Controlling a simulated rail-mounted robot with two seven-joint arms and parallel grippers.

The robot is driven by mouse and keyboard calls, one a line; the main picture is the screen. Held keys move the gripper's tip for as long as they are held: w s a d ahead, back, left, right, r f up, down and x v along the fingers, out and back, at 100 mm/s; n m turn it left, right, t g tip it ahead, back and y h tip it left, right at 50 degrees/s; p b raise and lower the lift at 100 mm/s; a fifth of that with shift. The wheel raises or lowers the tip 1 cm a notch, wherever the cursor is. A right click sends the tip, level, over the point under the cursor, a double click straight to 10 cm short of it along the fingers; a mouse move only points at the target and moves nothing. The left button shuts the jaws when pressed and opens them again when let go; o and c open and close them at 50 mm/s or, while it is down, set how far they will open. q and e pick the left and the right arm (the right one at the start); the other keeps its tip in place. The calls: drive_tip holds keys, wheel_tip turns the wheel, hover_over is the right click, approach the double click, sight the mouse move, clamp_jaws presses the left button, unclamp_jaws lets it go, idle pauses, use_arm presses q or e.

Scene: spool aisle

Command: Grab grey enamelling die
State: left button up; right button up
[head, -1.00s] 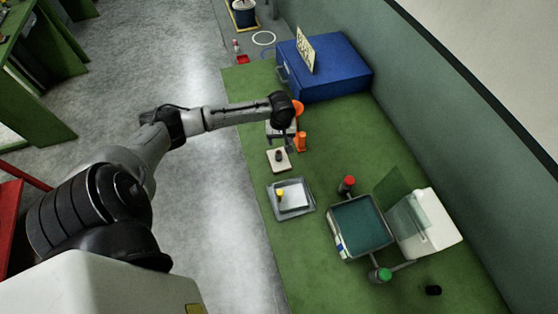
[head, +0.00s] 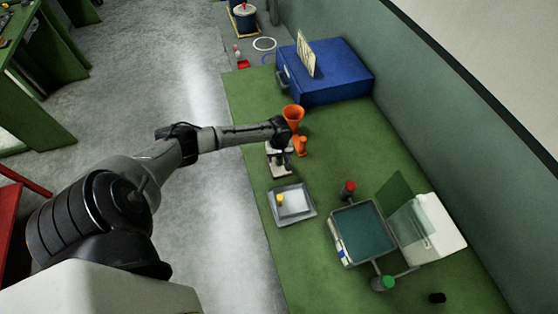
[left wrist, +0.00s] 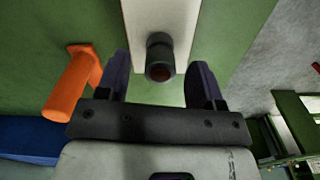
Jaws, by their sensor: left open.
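In the left wrist view the grey enamelling die (left wrist: 160,55) is a dark grey, round, hollow-ended piece standing on a cream block (left wrist: 183,15). My left gripper (left wrist: 160,66) is open, its two fingers on either side of the die with a gap at each side. In the head view my left gripper (head: 279,158) is over the block (head: 281,173) and hides the die. My right gripper is not in view.
An orange funnel (head: 293,114) and an orange piece (head: 302,146) stand close beside the left gripper. A grey tray (head: 305,211) with a yellow-topped piece (head: 280,200) is nearer. A blue case (head: 335,82) is at the back.

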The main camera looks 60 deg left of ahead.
use_arm(q)
drive_tip(key=shift+f, duration=1.25)
drive_tip(key=c, duration=1)
